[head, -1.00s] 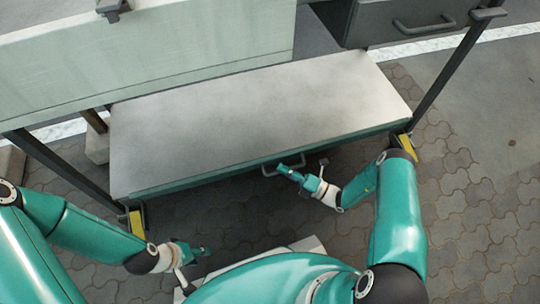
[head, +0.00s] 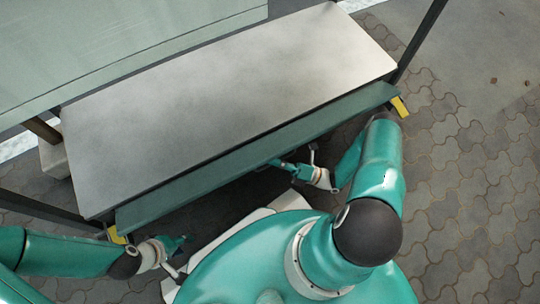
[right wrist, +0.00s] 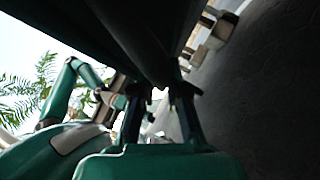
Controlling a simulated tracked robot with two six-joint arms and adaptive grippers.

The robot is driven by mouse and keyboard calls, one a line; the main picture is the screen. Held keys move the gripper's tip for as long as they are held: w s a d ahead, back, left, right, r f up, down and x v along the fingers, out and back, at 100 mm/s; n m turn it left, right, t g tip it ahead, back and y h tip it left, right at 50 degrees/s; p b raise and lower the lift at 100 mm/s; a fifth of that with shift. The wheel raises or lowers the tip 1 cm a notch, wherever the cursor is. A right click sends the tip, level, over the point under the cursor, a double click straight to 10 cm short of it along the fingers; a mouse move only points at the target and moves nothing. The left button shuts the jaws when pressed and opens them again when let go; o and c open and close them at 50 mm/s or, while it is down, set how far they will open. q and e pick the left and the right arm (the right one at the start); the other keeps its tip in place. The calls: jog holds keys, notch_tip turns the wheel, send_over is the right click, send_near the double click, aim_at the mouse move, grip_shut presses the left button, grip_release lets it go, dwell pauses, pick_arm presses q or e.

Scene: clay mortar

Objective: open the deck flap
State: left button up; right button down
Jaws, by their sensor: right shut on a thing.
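The deck flap (head: 260,150) is the long green panel along the front edge of the pale grey deck (head: 230,95) in the head view. It leans outward from that edge, with a dark gap between them. My right gripper (head: 279,163) is at the flap's lower edge, right of its middle. In the right wrist view its fingers (right wrist: 160,92) close on a thin dark part under the flap; this looks like the flap's handle, mostly hidden. My left gripper (head: 181,242) hangs below the flap's left end, apart from it; its fingers are too small to judge.
Yellow brackets (head: 400,106) and (head: 117,235) sit at the flap's two ends. Dark posts rise at the right (head: 421,42) and left (head: 45,208). A pale green panel (head: 130,40) stands behind the deck. Paving at the right (head: 460,190) is clear.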

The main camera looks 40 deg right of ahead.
jog(key=shift+d+f+n+y, duration=0.1)
jog(key=shift+f+n+y, duration=0.2)
jog(key=shift+n+y, duration=0.15)
jog(key=c, duration=1.2)
grip_release()
jog(key=shift+w, duration=0.1)
jog(key=v, duration=1.2)
